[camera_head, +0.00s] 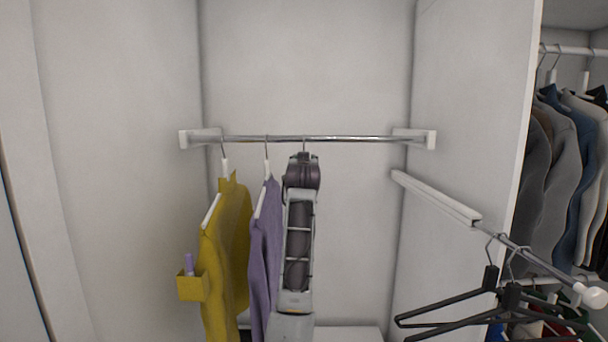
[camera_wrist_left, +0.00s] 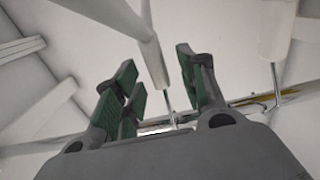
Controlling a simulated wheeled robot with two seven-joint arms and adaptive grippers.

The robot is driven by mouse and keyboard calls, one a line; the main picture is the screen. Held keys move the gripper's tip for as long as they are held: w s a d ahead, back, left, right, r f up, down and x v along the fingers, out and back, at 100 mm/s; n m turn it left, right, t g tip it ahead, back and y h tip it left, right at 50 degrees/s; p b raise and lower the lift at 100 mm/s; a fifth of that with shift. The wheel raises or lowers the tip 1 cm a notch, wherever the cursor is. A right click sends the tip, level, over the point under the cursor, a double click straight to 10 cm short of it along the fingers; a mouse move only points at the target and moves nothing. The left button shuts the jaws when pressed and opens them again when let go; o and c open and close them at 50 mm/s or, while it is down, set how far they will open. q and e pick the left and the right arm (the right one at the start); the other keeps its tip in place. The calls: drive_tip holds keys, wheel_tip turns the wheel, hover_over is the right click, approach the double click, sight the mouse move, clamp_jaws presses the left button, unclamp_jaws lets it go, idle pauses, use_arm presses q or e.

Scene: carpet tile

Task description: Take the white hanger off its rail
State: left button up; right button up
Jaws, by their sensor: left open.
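A metal rail (camera_head: 350,138) spans the closet between two white brackets. My left arm rises in front of it, with the left gripper (camera_head: 302,158) just below the rail. A hook shows above the gripper on the rail; what hangs from it is hidden behind my arm in the head view. In the left wrist view, the left gripper (camera_wrist_left: 155,65) is open, with green-padded fingers on both sides of a white hanger's neck (camera_wrist_left: 152,62). Its metal hook runs towards the rail (camera_wrist_left: 245,103). Whether the pads touch the neck I cannot tell. My right gripper is out of view.
A yellow garment (camera_head: 228,260) and a purple garment (camera_head: 265,250) hang on white hangers close left of my arm. Black hangers (camera_head: 455,298) hang on a side rail (camera_head: 540,262) at right. The back rail's right part is free. More clothes (camera_head: 565,170) hang beyond the partition.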

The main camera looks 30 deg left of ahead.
use_arm(q)
drive_tip(key=shift+x, duration=1)
clamp_jaws()
